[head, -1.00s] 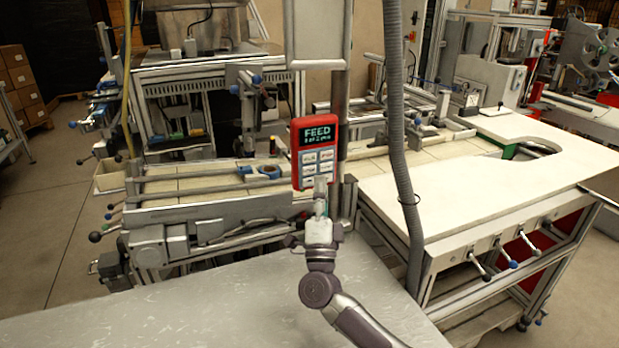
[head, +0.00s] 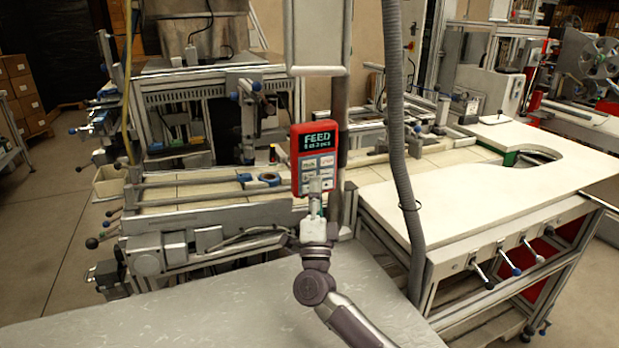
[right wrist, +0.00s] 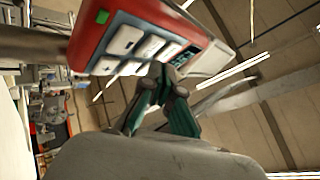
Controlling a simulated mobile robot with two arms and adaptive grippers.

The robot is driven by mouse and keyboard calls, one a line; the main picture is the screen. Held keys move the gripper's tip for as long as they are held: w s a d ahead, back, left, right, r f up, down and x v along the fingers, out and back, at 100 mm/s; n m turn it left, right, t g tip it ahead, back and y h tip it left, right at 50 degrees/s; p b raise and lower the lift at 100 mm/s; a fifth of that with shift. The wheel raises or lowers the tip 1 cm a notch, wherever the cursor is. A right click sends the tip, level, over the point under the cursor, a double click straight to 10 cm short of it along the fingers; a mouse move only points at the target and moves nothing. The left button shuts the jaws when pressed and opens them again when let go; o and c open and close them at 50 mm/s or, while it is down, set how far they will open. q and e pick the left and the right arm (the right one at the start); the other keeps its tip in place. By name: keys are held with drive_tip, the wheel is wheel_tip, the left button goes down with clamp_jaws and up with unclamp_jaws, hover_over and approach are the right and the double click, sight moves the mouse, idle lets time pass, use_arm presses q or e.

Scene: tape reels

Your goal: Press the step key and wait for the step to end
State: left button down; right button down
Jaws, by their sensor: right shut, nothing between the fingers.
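A red control box (head: 300,165) with a dark screen (head: 317,141) and several pale keys hangs on the grey post. The screen reads FEED over a smaller line I cannot read surely. My right gripper (head: 315,186) is shut and empty, its tips in front of the box's lower keys, hiding part of them. In the right wrist view the shut fingertips (right wrist: 160,76) are close to the key face of the red box (right wrist: 160,14); I cannot tell whether they touch a key. My left gripper is out of view.
A grey corrugated hose (head: 398,150) hangs right of the post. A white-topped bench (head: 480,200) with clamp handles stands at the right. A grey table (head: 200,300) fills the front. A conveyor frame (head: 210,192) runs behind the box.

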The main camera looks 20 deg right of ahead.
drive_tip(key=shift+w, duration=0.15)
idle(0.7)
drive_tip(key=shift+w, duration=0.3)
drive_tip(key=shift+w+b, duration=0.35)
drive_tip(key=shift+b, duration=0.15)
idle(0.4)
drive_tip(key=shift+s, duration=0.1)
drive_tip(key=shift+s+p, duration=0.5)
drive_tip(key=shift+s, duration=0.2)
drive_tip(key=shift+s+a+p, duration=0.15)
drive_tip(key=shift+s+p, duration=1.15)
drive_tip(key=shift+s, duration=1.25)
